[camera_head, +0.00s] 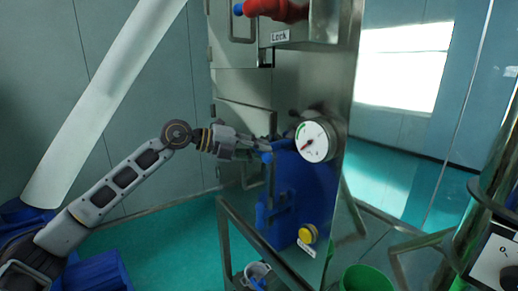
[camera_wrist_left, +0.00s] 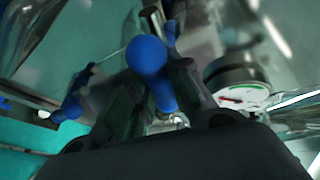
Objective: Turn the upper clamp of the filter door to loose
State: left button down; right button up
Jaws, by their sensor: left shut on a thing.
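A clamp with a blue handle (camera_head: 267,158) sits on the front of the metal cabinet, left of the round gauge. My left gripper (camera_head: 263,147) reaches it from the left and is shut on the handle. In the left wrist view the round blue knob and shaft of this handle (camera_wrist_left: 148,56) stand between the two dark fingers (camera_wrist_left: 152,97). The fingers hide part of the clamp's base. A second blue handle (camera_wrist_left: 72,97) shows at the left in the wrist view, apart from the gripper. My right gripper is not in view.
The pressure gauge (camera_head: 315,141) juts out just right of the gripper. A red handle (camera_head: 276,10) with a "Lock" label is above. A yellow knob (camera_head: 308,234), a metal frame (camera_head: 236,236) and a green bucket (camera_head: 366,279) are below. The left side is free.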

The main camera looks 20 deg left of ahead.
pick_arm(q)
jog(key=shift+m+y, duration=0.7)
jog(key=shift+m, duration=0.3)
jog(key=shift+f+m+t+y+b, duration=0.15)
jog(key=shift+m+t+y+b, duration=0.55)
jog(key=shift+m+b, duration=0.35)
jog(key=m+t+y+b, duration=0.1)
jog(key=m+b, duration=0.1)
jog(key=shift+d+y+b, duration=0.1)
jog(key=shift+y+b, duration=0.2)
jog(key=m+t+y+b, duration=0.1)
jog(key=m+b, duration=0.1)
jog(key=b, duration=0.1)
jog(key=shift+m, duration=0.25)
jog(key=shift+y+b, duration=0.3)
jog(key=shift+b, duration=0.25)
jog(key=shift+m+t, duration=0.3)
jog(key=shift+m, duration=0.1)
jog(key=c, duration=1.3)
grip_release()
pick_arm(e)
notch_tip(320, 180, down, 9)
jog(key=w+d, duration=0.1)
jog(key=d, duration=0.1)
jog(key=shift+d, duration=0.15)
